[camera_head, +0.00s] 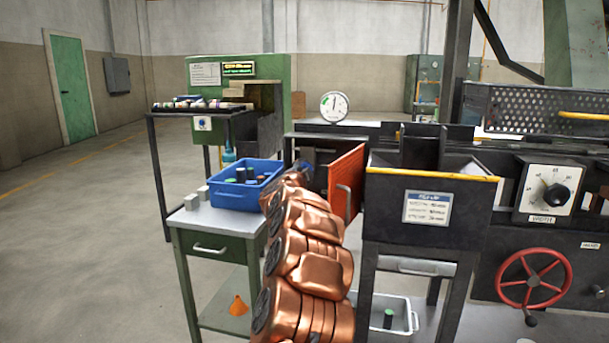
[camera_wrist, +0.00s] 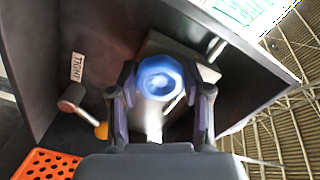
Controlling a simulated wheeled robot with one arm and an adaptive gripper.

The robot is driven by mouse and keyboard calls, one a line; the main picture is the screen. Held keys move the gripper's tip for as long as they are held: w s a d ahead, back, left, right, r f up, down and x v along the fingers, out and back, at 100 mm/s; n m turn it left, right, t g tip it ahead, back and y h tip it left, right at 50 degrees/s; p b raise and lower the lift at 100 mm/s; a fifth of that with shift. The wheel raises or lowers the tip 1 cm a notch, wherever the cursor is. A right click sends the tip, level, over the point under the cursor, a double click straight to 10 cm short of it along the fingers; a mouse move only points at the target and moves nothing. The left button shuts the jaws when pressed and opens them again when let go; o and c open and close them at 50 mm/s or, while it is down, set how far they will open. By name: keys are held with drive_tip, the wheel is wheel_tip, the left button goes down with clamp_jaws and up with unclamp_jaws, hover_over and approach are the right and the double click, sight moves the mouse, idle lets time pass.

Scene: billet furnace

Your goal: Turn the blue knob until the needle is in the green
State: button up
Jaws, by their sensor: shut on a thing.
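The blue knob (camera_wrist: 160,74) is a faceted round cap in the middle of the wrist view. My gripper (camera_wrist: 166,92) has one finger on each side of it and is shut on it. The gauge (camera_head: 334,106) is a round white dial standing on the dark bench top. A green band shows on the left part of its face. The needle is thin and looks near upright; the picture is too small to tell whether it lies in the green.
In the wrist view a lever with a round end (camera_wrist: 72,97) and an orange perforated panel (camera_wrist: 47,164) are left of my gripper. In the head view an open orange door (camera_head: 346,186) stands beside my arm. A blue bin (camera_head: 240,190) sits on the cart to the left.

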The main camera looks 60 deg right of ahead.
drive_tip(key=shift+m+b, duration=0.5)
drive_tip(key=shift+m, duration=1.1)
drive_tip(key=o, duration=1.2)
drive_tip(key=shift+v, duration=6)
drive_tip(key=shift+r, duration=0.1)
